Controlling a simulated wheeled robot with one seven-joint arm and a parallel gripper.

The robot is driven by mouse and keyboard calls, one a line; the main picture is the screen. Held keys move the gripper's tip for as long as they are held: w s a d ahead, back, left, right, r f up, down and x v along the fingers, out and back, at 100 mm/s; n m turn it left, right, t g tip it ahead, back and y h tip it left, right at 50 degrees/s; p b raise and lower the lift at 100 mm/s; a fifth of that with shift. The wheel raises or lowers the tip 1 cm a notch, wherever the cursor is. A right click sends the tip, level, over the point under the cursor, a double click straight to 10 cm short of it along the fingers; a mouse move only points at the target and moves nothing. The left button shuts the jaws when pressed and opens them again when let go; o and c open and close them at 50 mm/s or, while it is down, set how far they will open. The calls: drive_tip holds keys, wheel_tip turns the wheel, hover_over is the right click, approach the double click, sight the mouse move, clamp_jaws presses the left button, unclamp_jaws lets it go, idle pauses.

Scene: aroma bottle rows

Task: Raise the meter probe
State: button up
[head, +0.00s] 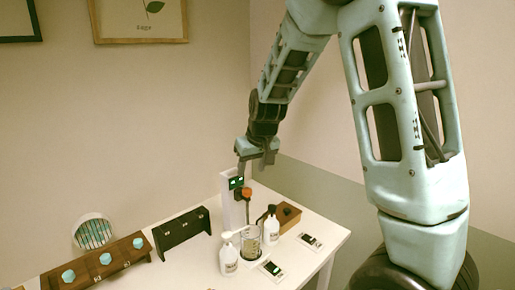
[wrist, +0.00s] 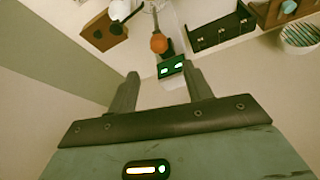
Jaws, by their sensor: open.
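The meter is a white upright post with a green-lit display (head: 236,183) at its top, standing on the white table. An orange knob (head: 246,192) sits beside the display, with the thin probe below it reaching down toward a glass beaker (head: 250,243). Whether the probe tip is inside the beaker is too small to tell. My gripper (head: 254,167) is above the meter, apart from it, open and empty. In the wrist view, the orange knob (wrist: 158,43) and display (wrist: 171,66) show between and beyond the open fingers (wrist: 162,75).
White pump bottles (head: 228,260) (head: 271,229) flank the beaker. A brown box (head: 288,215) stands behind right, with small dark-screened devices (head: 271,269) (head: 311,241) in front. A black rack (head: 180,233) and a wooden rack (head: 108,272) with blue-topped items stand left.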

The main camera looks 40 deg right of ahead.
drive_tip(key=b+v, duration=0.1)
drive_tip(key=v, duration=0.8)
